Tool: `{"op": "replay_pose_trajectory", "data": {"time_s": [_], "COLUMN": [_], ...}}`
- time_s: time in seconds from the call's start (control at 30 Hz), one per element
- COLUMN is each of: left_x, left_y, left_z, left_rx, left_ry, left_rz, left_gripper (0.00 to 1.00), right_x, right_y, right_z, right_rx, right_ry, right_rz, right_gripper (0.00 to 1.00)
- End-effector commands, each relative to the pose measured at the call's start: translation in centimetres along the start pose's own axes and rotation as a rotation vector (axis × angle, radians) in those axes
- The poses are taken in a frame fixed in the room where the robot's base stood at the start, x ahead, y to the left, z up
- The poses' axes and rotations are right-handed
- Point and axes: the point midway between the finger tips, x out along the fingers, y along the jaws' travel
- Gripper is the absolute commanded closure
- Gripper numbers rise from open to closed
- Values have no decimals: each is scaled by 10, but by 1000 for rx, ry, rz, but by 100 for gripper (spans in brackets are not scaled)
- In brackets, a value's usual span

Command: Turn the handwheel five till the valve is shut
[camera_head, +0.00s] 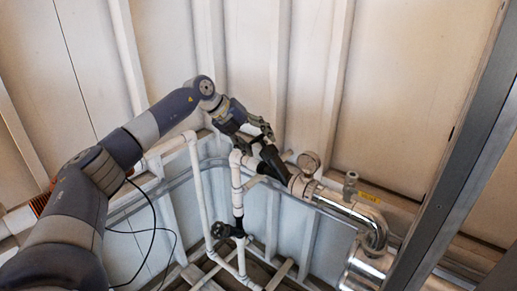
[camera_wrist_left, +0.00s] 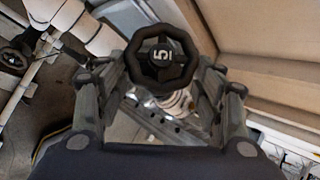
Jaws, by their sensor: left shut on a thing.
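Handwheel five (camera_wrist_left: 162,58) is a black, lobed wheel with a white "5" on its hub, seen in the left wrist view. My left gripper (camera_head: 262,135) is at the wheel. In the wrist view its two fingers stand on either side of the rim, shut on it. In the head view the wheel itself is hard to make out behind the fingers. A dark valve part (camera_head: 273,162) runs from the gripper down to the pipe. My right gripper is not in view.
White pipes (camera_head: 197,180) run below and left of the gripper. Another black handwheel (camera_head: 222,230) sits lower on them. A grey metal beam (camera_head: 455,150) crosses the right side.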

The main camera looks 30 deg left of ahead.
Motion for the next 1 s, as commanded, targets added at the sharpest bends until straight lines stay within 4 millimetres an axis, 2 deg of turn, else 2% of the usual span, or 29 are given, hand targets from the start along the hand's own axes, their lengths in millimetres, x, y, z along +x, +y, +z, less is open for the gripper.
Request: {"op": "replay_pose_trajectory", "data": {"time_s": [0.03, 0.4, 0.63, 1.0], "left_x": [5, 6, 6, 6], "left_y": [7, 14, 17, 19], "left_z": [-1, 1, 3, 6], "left_rx": [29, 297, 458, 620], "left_ry": [-1, 0, 1, 1], "left_rz": [-27, -252, -388, -517], "left_gripper": [62, 62, 62, 62], "right_x": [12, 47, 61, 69], "right_y": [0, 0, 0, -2], "right_z": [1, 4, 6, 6], "right_rx": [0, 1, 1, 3], "right_ry": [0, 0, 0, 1], "right_rz": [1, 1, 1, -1], "right_gripper": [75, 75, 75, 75]}}
